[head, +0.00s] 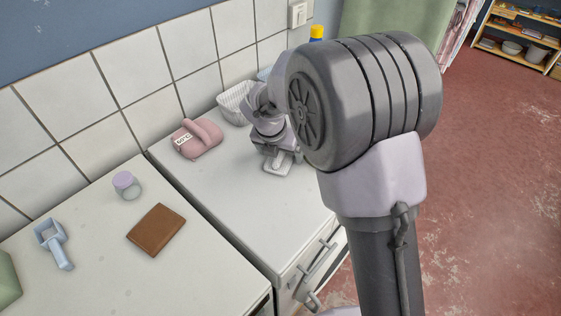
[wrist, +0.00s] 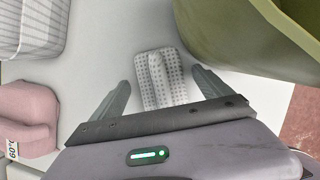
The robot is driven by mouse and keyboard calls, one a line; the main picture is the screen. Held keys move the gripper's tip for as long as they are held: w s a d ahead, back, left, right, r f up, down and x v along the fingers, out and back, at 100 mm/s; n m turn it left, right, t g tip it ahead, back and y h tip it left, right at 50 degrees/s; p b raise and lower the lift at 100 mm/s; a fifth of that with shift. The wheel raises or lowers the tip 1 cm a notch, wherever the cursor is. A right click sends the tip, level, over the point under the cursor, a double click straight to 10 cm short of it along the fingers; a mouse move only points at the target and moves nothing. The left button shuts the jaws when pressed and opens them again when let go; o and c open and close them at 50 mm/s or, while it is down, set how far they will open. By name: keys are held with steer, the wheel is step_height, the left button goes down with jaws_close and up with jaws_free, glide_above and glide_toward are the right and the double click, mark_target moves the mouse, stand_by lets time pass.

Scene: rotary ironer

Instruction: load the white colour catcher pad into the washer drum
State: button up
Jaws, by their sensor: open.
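The white colour catcher pad (wrist: 161,79), dotted with small holes and creased along its length, lies on a white top in the wrist view. My gripper (wrist: 158,80) is open, with one finger on each side of the pad and a gap on both sides. Its near end is hidden by the gripper body. In the head view my gripper (head: 279,158) is low over the right-hand white worktop; I cannot clearly tell the pad from the gripper there. The washer drum is not in view.
A green tub (wrist: 245,60) stands close on the right in the wrist view. A brown wallet (head: 156,229), lilac-lidded jar (head: 126,185) and blue scoop (head: 53,242) lie farther left.

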steer(key=shift+r, duration=0.15)
steer(key=shift+s, duration=0.1)
steer(key=c, duration=1.6)
